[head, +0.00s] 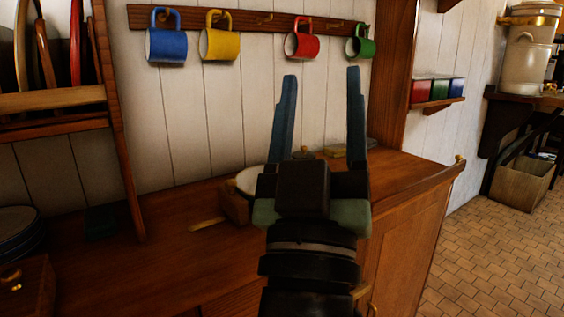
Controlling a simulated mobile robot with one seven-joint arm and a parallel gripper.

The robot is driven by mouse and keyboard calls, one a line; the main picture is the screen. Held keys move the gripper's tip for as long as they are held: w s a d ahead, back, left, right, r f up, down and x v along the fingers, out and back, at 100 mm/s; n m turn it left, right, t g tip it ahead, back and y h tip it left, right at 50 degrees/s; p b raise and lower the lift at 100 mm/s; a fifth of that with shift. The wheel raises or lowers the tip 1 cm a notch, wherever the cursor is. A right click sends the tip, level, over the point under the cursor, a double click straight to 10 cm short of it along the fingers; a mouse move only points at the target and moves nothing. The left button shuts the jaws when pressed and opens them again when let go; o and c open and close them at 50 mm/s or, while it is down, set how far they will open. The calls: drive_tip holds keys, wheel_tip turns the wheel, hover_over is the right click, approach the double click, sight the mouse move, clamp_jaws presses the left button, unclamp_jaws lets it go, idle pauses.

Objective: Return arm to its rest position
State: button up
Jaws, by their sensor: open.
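My gripper (319,78) is in the middle of the head view, with its two long blue-grey fingers pointing up and spread well apart. Nothing is between the fingers. It is in front of the wooden counter (400,172) and hides part of it. The fingertips appear below the mug rail (290,22) in the picture. My dark arm runs down from the gripper to the bottom edge of the view.
Blue (166,44), yellow (219,42), red (302,45) and green (360,47) mugs hang from the rail. A plate rack (60,100) stands left. Behind my gripper is a partly hidden round pale item (248,180). Tiled floor (480,250) is clear at right.

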drive_tip(key=s+a+r+t+y+p, duration=0.1)
drive_tip(key=s+a+r+y+p, duration=0.25)
drive_tip(key=s+r, duration=0.5)
wheel_tip(320, 180, up, 22)
drive_tip(key=w+p, duration=0.1)
drive_tip(key=p, duration=1.8)
drive_tip(key=shift+f+m+y+p, duration=0.25)
drive_tip(key=shift+m+y+p, duration=0.1)
drive_tip(key=shift+m+p, duration=0.05)
